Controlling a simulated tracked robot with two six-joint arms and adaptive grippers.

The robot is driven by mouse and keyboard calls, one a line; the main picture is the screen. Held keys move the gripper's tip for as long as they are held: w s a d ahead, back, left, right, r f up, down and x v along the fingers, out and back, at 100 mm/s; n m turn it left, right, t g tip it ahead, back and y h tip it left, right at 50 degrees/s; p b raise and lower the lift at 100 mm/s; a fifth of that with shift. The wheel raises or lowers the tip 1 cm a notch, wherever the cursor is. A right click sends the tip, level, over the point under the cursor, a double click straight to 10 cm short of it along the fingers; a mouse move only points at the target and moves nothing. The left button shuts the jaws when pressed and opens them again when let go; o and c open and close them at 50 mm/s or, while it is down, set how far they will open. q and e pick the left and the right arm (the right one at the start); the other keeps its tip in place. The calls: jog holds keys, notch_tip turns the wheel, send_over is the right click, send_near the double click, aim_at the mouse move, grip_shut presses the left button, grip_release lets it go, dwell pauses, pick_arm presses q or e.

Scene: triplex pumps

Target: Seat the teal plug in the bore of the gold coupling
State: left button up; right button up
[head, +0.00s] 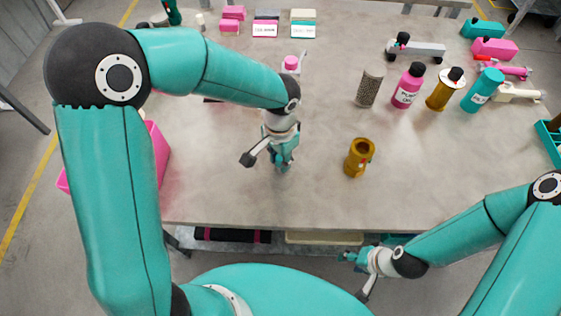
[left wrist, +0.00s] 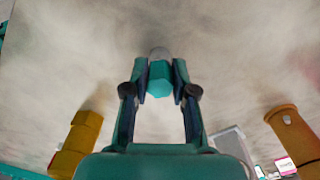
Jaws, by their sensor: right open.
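The gold coupling (head: 359,160) stands upright on the table in the head view, its dark round bore facing up. My left gripper (head: 283,164) is to its left, pointing down and apart from it. In the left wrist view the left gripper (left wrist: 160,78) is shut on the teal plug (left wrist: 159,80), a hexagonal body with a grey rounded end beyond it. In the head view the fingers largely hide the plug. My right gripper (head: 352,259) is open and empty off the table's front edge.
A patterned grey cylinder (head: 370,87), a pink bottle (head: 408,87), a gold bottle (head: 445,90) and a teal bottle (head: 482,91) stand behind the coupling. A pink bin (head: 158,150) is at the left edge. The table between left gripper and coupling is clear.

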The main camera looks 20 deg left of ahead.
pick_arm(q)
grip_shut()
jog(key=shift+r, duration=0.15)
